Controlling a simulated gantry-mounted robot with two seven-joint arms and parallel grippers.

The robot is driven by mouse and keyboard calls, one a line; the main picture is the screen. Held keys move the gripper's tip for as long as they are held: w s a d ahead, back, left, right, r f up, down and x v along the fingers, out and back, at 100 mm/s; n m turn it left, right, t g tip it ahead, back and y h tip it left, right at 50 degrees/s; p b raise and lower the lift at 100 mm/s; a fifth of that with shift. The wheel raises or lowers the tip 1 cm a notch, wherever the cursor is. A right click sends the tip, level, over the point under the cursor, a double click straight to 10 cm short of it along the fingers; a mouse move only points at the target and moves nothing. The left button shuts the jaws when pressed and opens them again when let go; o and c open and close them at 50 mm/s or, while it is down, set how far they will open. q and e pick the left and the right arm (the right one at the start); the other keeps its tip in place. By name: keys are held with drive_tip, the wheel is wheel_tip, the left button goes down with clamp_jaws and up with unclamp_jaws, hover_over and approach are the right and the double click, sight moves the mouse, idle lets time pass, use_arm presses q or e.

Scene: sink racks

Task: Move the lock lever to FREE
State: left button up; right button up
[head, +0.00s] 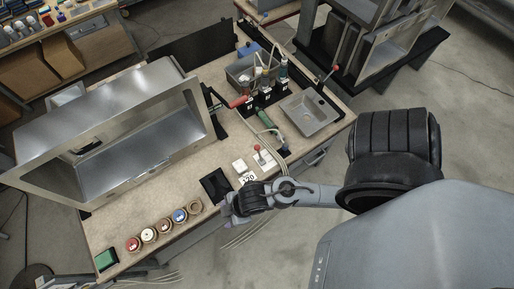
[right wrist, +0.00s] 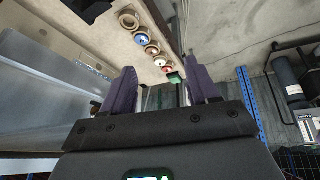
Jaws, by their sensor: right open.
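A small lever with a red knob (head: 257,148) stands on a white base (head: 264,160) near the table's front edge in the head view. Another red-knobbed lever (head: 335,68) shows by the metal rack at the upper right. I cannot tell which is the lock lever, and no FREE mark is readable. My right gripper (head: 228,213) is at the table's front edge, below and left of the white base, and touches neither lever. In the right wrist view its purple fingers (right wrist: 163,90) are apart and empty, and no lever shows. My left gripper is not in view.
A steel hooded box (head: 105,105) fills the table's left. Several spools (head: 165,225) line the front edge beside a green block (head: 106,260). A dark pad (head: 215,186), number card (head: 247,178), red-handled tool (head: 238,101) and grey sink tray (head: 310,112) also lie on the table.

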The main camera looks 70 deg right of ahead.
drive_tip(key=s+a+f+n+g+y+b, duration=0.1)
drive_tip(key=s+f+n+g, duration=0.2)
drive_tip(key=f, duration=0.6)
drive_tip(key=s+a+f+n+y, duration=0.25)
drive_tip(key=f+n, duration=0.25)
drive_tip(key=f, duration=0.3)
drive_tip(key=s+d+f+n+g+h+b, duration=0.2)
drive_tip(key=s+d+f+n+g, duration=0.1)
drive_tip(key=d+f, duration=0.55)
wheel_tip(320, 180, up, 9)
drive_tip(key=m+g+h+b, duration=0.1)
drive_tip(key=h+b, duration=0.1)
drive_tip(key=h, duration=0.1)
hover_over(257, 146)
drive_tip(key=w, duration=0.1)
drive_tip(key=shift+d, duration=0.1)
drive_tip(key=f+b, duration=0.6)
drive_tip(key=f, duration=0.1)
drive_tip(key=s+f+b, duration=0.1)
drive_tip(key=f+b, duration=0.1)
drive_tip(key=f, duration=0.1)
drive_tip(key=shift+s+a+f+b, duration=0.1)
drive_tip(key=shift+a+f+b, duration=0.1)
drive_tip(key=shift+b, duration=0.2)
